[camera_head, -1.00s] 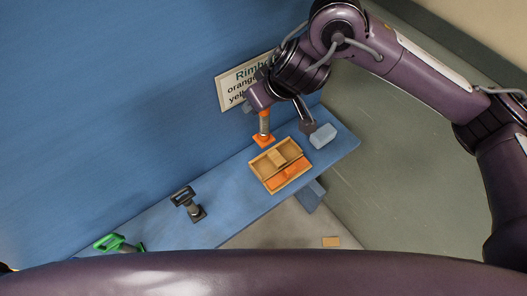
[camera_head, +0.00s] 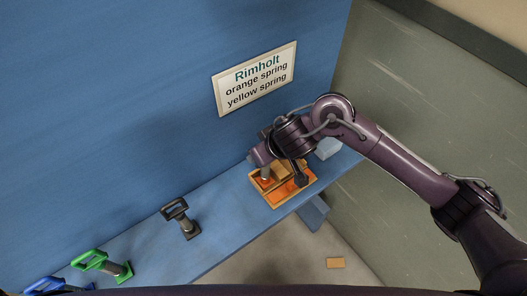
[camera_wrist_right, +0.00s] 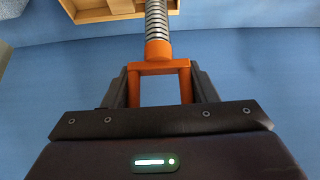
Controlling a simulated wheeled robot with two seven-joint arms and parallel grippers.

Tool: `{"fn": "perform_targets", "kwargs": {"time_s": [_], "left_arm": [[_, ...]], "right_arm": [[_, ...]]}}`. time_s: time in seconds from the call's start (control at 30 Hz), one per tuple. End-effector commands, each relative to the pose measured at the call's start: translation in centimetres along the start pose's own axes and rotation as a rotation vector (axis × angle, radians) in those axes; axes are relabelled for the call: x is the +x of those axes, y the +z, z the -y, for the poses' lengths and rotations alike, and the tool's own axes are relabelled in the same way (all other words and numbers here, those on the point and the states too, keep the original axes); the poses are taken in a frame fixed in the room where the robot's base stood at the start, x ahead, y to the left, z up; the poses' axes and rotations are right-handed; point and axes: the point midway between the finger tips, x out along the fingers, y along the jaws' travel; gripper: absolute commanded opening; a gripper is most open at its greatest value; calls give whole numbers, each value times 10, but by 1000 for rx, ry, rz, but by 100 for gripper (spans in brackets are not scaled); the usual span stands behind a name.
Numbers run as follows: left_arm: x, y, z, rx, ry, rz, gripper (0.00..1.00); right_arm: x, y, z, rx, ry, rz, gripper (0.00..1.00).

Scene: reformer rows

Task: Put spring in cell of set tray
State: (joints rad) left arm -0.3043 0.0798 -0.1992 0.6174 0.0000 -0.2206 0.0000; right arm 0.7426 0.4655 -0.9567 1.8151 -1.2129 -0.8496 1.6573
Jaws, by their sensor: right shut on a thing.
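The orange spring has an orange loop handle (camera_wrist_right: 160,68) and a grey coil (camera_wrist_right: 156,22) in the right wrist view. My right gripper (camera_wrist_right: 160,88) is shut on the handle. In the head view the spring (camera_head: 266,174) hangs over the left part of the wooden set tray (camera_head: 294,196). The tray has several cells and an orange area inside. Its edge also shows at the top of the right wrist view (camera_wrist_right: 95,15). The coil's far end is cut off there, so I cannot tell whether it touches a cell floor. My left gripper is not in view.
A sign (camera_head: 256,80) on the blue wall reads Rimholt, orange spring, yellow spring. A pale block (camera_head: 328,148) lies behind the tray.

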Motion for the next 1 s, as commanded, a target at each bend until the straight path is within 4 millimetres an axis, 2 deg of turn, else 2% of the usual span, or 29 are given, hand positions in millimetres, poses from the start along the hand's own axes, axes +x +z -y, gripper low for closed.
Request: {"fn": "perform_targets", "kwargs": {"time_s": [0.37,0.4,0.53,0.83,1.0], "left_arm": [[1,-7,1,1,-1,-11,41],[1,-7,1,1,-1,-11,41],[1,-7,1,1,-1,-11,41],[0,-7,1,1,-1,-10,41],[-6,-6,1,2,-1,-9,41]], "right_arm": [[3,2,0,1,0,-1,12],[3,2,0,1,0,-1,57],[3,2,0,0,0,-1,74],[2,0,0,0,0,-2,74],[-16,-2,0,-1,-1,-4,74]]}}
